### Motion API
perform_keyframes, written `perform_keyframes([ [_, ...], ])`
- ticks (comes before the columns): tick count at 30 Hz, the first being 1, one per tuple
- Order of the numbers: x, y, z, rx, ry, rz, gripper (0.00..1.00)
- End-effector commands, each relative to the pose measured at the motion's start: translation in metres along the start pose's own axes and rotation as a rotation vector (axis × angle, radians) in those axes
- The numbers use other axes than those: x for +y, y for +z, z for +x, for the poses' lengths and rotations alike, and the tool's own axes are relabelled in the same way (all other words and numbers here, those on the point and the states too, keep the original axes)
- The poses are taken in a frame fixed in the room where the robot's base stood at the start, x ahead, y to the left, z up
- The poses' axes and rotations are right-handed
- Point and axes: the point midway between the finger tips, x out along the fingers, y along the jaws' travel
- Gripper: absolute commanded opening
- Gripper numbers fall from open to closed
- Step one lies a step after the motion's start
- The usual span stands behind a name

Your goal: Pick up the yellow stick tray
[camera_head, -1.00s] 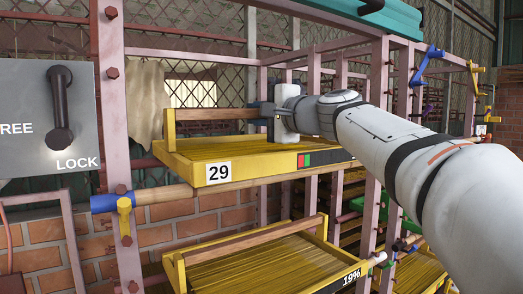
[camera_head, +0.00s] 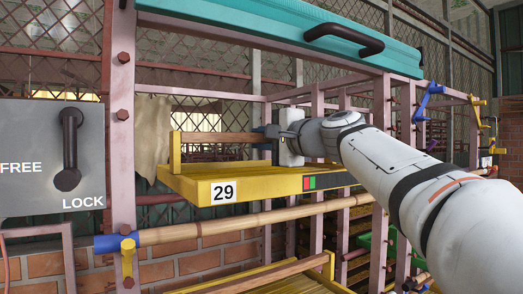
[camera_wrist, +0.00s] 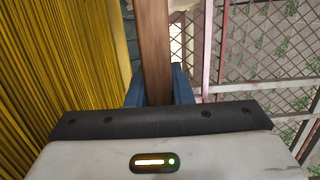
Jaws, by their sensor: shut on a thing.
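The yellow stick tray (camera_head: 255,187) carries the number 29 and a red and green patch on its front edge. It hangs level above a bamboo pole (camera_head: 235,222), with a visible gap between them. A brown wooden handle bar (camera_head: 220,138) runs along its top. My gripper (camera_head: 270,132) is shut on this handle toward its right part. In the wrist view the blue fingers (camera_wrist: 159,88) sit on both sides of the wooden bar, and the tray's yellow sticks (camera_wrist: 60,70) lie to the left. The tray's far right end is hidden behind my arm.
Another yellow tray (camera_head: 318,283) with a wooden handle lies below. Pink frame posts (camera_head: 122,130) stand left and right. A teal beam with a dark handle (camera_head: 290,32) crosses above. A grey panel with a FREE/LOCK lever (camera_head: 30,190) is at the left.

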Motion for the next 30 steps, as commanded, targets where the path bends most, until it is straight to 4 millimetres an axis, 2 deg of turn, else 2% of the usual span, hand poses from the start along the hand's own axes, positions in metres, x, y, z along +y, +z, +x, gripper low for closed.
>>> perform_keyframes([
  [1,-0.009,0.0,0.0,0.0,-0.004,-0.003,0.0],
  [8,-0.005,-0.001,-0.049,0.006,-0.006,-0.003,0.0],
  [15,-0.004,-0.001,-0.117,0.008,-0.005,-0.004,0.0],
  [18,-0.005,-0.001,-0.138,0.006,-0.004,-0.002,0.0],
  [24,-0.007,0.0,-0.166,0.003,-0.003,-0.001,0.0],
  [30,-0.008,0.001,-0.178,0.0,-0.003,-0.001,0.0],
])
